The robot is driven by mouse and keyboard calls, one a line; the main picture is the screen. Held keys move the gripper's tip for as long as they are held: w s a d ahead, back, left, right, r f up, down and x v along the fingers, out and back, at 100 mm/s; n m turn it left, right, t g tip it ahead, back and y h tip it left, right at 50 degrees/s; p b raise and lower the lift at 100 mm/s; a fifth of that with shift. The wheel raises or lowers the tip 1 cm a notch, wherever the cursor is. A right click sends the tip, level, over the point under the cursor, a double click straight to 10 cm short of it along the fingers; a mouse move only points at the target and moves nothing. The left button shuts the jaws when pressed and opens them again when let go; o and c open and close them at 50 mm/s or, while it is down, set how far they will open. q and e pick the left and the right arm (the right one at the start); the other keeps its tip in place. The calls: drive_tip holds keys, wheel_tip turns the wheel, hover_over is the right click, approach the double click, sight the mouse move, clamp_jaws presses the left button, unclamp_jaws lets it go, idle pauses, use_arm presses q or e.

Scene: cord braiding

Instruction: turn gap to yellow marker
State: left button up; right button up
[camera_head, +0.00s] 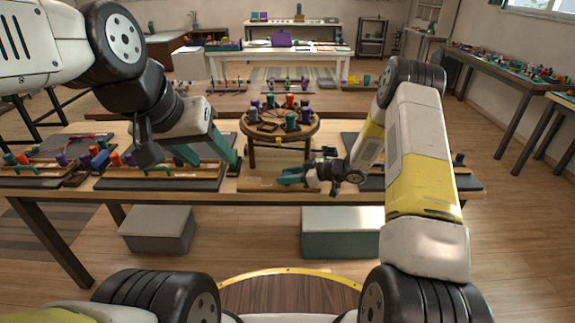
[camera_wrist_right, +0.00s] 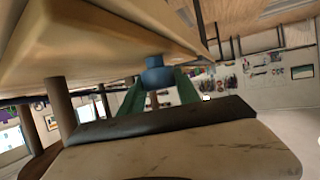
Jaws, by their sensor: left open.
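The round wooden braiding stand (camera_head: 247,127) is in the middle of the head view, with several coloured bobbins (camera_head: 290,119) around its top. A small yellow marker (camera_head: 278,141) shows at its front edge. My left gripper (camera_head: 226,152), with green fingers, is open left of the stand, above the table. My right gripper (camera_head: 290,177) is low in front of the stand, below the disc level. In the right wrist view its green fingers (camera_wrist_right: 160,97) are apart, with a blue cylinder (camera_wrist_right: 157,73) between or beyond their tips. Whether they grip it is unclear. Cords are too small to make out.
The long wooden table (camera_head: 262,186) carries dark mats and a rack of coloured bobbins (camera_head: 60,158) at the left. A mat with a small yellow piece (camera_head: 459,158) lies at the right, partly behind my arm. More benches stand behind. Two boxes (camera_head: 158,229) are under the table.

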clamp_jaws()
drive_tip(key=shift+w+n+g+y, duration=0.1)
drive_tip(key=shift+n+g+y, duration=0.4)
drive_tip(key=shift+n+g, duration=1.7)
drive_tip(key=shift+g, duration=0.3)
drive_tip(key=o, duration=0.8)
unclamp_jaws()
drive_tip(key=shift+d, duration=0.1)
drive_tip(key=v, duration=0.7)
drive_tip(key=shift+d+r, duration=0.15)
drive_tip(key=shift+d, duration=0.2)
